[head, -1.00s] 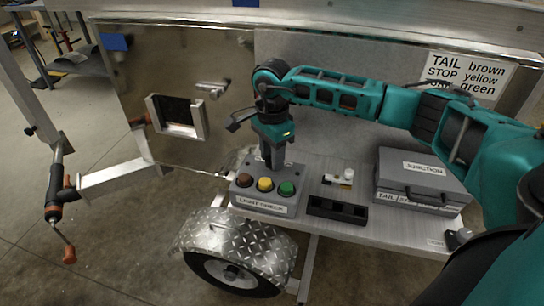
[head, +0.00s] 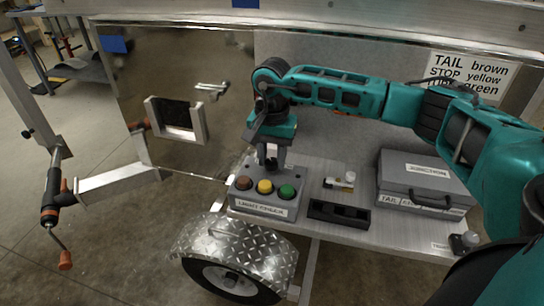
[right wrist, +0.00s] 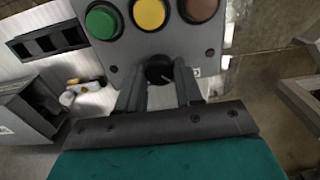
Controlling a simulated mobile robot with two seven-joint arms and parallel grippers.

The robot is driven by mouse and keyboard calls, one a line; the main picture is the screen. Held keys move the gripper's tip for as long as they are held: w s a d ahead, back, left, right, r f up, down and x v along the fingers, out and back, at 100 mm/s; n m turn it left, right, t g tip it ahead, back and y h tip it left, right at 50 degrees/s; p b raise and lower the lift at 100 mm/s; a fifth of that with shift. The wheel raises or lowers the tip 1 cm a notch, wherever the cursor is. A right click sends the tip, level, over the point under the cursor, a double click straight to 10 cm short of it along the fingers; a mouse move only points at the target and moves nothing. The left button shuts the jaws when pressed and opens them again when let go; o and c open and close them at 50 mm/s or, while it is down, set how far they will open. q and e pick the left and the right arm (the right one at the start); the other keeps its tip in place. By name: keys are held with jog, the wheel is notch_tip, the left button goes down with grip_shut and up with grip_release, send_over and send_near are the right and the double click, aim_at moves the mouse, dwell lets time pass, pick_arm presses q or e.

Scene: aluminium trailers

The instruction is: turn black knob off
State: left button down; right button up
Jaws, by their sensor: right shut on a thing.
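The light check box (head: 262,205) is a grey box on the trailer's shelf, with brown, yellow and green round buttons on its sloped face. The black knob (right wrist: 158,72) shows in the right wrist view on the box's panel, just below the yellow button (right wrist: 149,13). In the head view the knob is hidden behind my right gripper (head: 268,166). The gripper points down at the rear of the box. In the right wrist view its two fingers (right wrist: 158,84) stand on either side of the knob and are shut on it. My left gripper is not in view.
A black slotted tray (head: 338,212) and a small white and yellow part (head: 341,181) lie right of the box. A grey junction case (head: 424,180) stands further right. A metal panel with a bracket (head: 176,120) rises at the left. A wheel fender (head: 232,244) is below.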

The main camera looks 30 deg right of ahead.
aim_at(272, 161)
dwell(0.4)
jog(key=o, duration=1)
jog(key=shift+o, duration=0.2)
notch_tip(272, 161, up, 13)
jog(key=p, duration=0.1)
jog(key=shift+p, duration=0.4)
